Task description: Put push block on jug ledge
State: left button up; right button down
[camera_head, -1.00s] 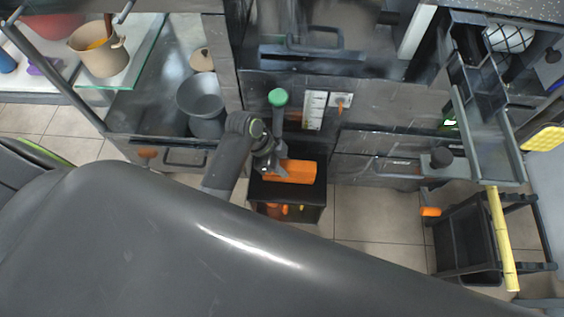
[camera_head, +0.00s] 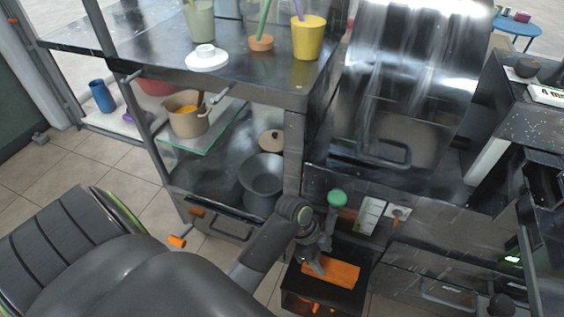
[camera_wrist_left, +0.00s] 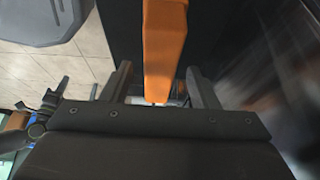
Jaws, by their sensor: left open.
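The orange block (camera_head: 334,272), which I take for the push block, lies on the flat black top of a small stand (camera_head: 318,297), likely the jug ledge, low at the front of the machine. My left gripper (camera_head: 314,266) is at the block's left end and is open. In the left wrist view the orange block (camera_wrist_left: 164,45) runs lengthwise between the two spread fingers of my left gripper (camera_wrist_left: 162,80), with a gap on each side. I cannot tell how deep the block sits between them. My right gripper is out of view.
A green round knob (camera_head: 337,198) stands just behind my left gripper. A grey pot (camera_head: 262,178) sits on the shelf to the left. Dark drawers (camera_head: 430,285) close off the right side. Tiled floor (camera_head: 80,165) is open at the far left.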

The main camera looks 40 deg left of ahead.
pick_arm(q)
jog(key=s+a, duration=0.3)
jog(key=a, duration=0.9)
jog(key=shift+s+r, duration=0.2)
jog(key=shift+r, duration=0.2)
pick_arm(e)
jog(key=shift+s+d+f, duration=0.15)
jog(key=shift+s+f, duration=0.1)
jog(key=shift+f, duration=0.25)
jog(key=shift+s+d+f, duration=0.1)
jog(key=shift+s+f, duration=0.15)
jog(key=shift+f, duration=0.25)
pick_arm(q)
jog(key=s+a+f+n+y, duration=0.1)
jog(key=s+f+n+y, duration=0.4)
jog(key=s+f+n, duration=1.1)
jog(key=s+f, duration=0.4)
jog(key=shift+s+a+f+y, duration=0.2)
jog(key=shift+s+a+y, duration=0.1)
jog(key=shift+a, duration=0.05)
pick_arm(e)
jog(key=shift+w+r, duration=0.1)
